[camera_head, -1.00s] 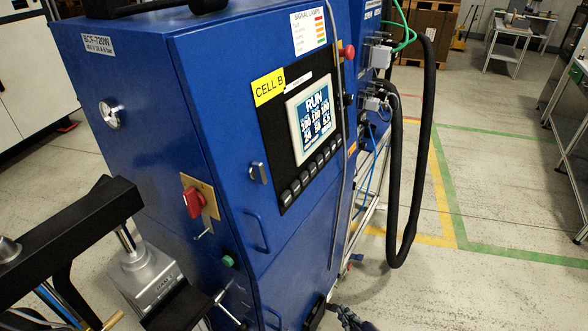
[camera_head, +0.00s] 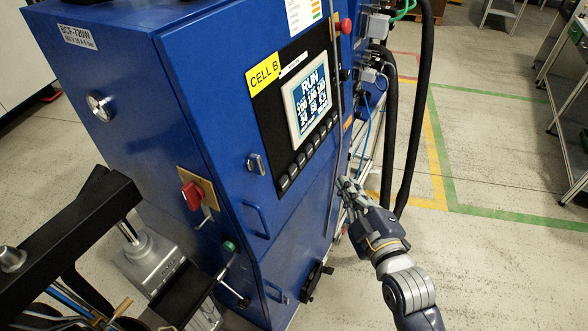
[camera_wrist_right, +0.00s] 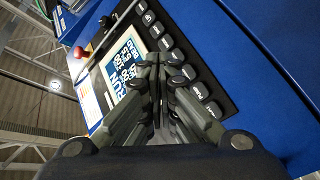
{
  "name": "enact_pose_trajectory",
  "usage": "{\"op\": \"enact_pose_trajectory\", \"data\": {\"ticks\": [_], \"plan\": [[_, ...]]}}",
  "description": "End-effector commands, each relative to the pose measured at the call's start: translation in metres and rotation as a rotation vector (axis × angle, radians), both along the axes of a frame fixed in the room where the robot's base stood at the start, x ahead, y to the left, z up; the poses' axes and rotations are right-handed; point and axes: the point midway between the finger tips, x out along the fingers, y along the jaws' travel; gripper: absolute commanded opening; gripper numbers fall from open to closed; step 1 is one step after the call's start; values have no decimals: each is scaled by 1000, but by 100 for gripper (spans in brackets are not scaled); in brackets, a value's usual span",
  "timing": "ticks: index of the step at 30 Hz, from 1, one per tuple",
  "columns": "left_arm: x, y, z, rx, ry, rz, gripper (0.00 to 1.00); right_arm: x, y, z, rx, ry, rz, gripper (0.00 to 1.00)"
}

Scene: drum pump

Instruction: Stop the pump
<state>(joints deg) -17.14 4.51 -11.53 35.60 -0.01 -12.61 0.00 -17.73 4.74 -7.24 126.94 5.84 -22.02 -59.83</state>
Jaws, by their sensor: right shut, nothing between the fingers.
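The blue pump cabinet (camera_head: 165,110) stands in the middle of the head view. Its panel screen (camera_head: 310,98) reads RUN, and a row of dark buttons (camera_head: 309,152) runs below it. The screen (camera_wrist_right: 122,72) and buttons (camera_wrist_right: 180,54) also show in the right wrist view, beyond the fingers. A red rotary switch (camera_head: 192,196) sits on a yellow plate at the lower left. A green button (camera_head: 229,246) is below it. A red knob (camera_head: 345,26) is at the top right. My right gripper (camera_head: 347,186) is shut and empty, apart from the cabinet, right of its door. My left gripper is not in view.
A grey clamp-like device (camera_head: 155,262) and a black beam stand at the lower left. Black hoses (camera_head: 423,110) hang right of the cabinet. The floor at the right is clear, with green and yellow lines.

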Motion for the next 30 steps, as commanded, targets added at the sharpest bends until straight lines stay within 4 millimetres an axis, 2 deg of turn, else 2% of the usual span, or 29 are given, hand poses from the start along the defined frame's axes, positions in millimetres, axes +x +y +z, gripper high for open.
{"op": "enact_pose_trajectory", "data": {"ticks": [8,18,24,30], "plan": [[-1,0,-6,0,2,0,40,7,11,-5,5,0,-1,0],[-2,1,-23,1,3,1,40,33,50,-14,5,0,1,0],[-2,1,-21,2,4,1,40,44,66,-15,3,1,0,0],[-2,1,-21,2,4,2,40,48,72,-16,2,1,0,0]]}}
